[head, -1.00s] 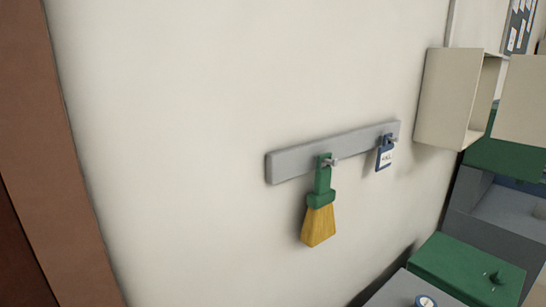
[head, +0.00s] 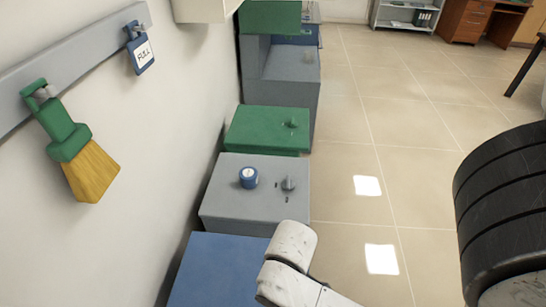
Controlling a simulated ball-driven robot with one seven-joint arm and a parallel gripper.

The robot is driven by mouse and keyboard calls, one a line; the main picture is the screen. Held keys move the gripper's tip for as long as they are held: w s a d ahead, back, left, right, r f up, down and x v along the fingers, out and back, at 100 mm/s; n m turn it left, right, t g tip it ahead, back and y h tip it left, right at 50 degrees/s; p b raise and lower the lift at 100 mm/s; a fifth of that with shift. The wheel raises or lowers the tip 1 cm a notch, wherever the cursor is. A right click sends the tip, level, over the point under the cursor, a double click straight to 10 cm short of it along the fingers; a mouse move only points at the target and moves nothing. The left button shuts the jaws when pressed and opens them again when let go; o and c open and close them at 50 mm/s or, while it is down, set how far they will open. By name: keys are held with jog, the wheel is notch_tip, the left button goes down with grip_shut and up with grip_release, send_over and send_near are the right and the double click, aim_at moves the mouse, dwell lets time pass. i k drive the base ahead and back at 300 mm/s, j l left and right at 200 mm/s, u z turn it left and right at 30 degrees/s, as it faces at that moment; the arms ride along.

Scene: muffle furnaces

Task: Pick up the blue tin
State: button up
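The blue tin (head: 248,177) is small and round with a pale label on its lid. It stands upright on top of the grey furnace (head: 236,206), left of a small grey knob on the same surface. Part of my arm shows in white at the bottom of the head view, just in front of the grey furnace and apart from the tin. The fingers of my gripper are not visible.
A green unit (head: 262,130) stands behind the grey furnace and a blue one (head: 215,272) in front. A brush (head: 76,150) and a "FULL" tag (head: 143,54) hang from a wall rail (head: 75,65). The tiled floor (head: 410,170) on the right is open.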

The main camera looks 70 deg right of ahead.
aim_at(248, 176)
jog(key=z, duration=0.95)
